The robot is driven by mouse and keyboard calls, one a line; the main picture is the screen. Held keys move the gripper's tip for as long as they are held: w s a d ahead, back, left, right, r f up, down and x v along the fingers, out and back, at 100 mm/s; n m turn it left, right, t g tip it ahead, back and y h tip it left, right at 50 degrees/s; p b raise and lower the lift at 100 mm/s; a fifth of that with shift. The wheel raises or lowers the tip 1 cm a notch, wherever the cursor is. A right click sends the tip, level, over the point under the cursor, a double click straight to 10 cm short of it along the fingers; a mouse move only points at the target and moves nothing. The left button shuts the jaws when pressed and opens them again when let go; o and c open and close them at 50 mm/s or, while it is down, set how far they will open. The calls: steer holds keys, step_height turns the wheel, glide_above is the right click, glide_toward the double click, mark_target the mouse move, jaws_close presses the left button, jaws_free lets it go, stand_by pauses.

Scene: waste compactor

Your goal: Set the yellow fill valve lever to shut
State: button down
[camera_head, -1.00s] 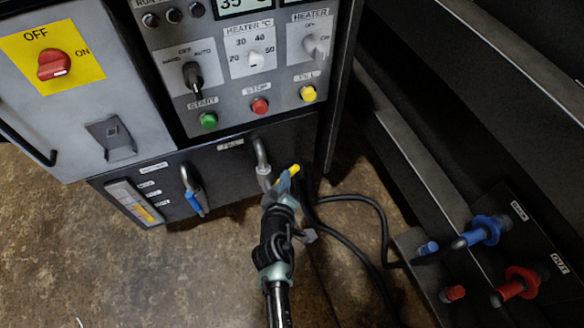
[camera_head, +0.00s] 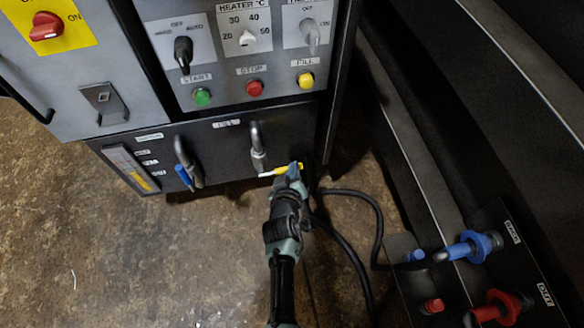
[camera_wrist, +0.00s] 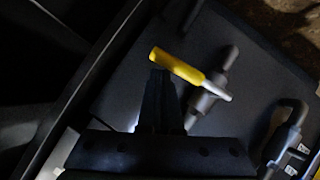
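The yellow fill valve lever (camera_head: 286,169) is at the lower right of the black panel, beside the grey fill pipe (camera_head: 258,152). It lies nearly level in the head view, its bare metal end toward the pipe. In the wrist view the lever (camera_wrist: 178,67) slants across the pipe (camera_wrist: 213,82), yellow end at upper left. My gripper (camera_head: 291,173) is at the yellow end. In the wrist view its dark fingers (camera_wrist: 162,84) look close together, with their tips at the lever's near edge. They do not visibly wrap around it, and contact is hard to confirm.
A second valve with a blue lever (camera_head: 184,176) is left of the fill pipe. Start, stop and fill buttons (camera_head: 305,80) are above. A black cable (camera_head: 372,212) loops at right, near blue and red couplings (camera_head: 478,245). Open floor is at lower left.

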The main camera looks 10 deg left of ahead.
steer(key=shift+d+f, duration=0.25)
steer(key=shift+f, duration=0.2)
stand_by(0.3)
steer(key=shift+r, duration=0.15)
steer(key=s+d+r+p, duration=0.2)
steer(key=s+r+p, duration=0.6)
steer(key=r+p, duration=0.1)
steer(key=shift+s+d+r+p, duration=0.2)
steer(key=shift+s+d+p, duration=0.1)
steer(key=shift+p, duration=0.6)
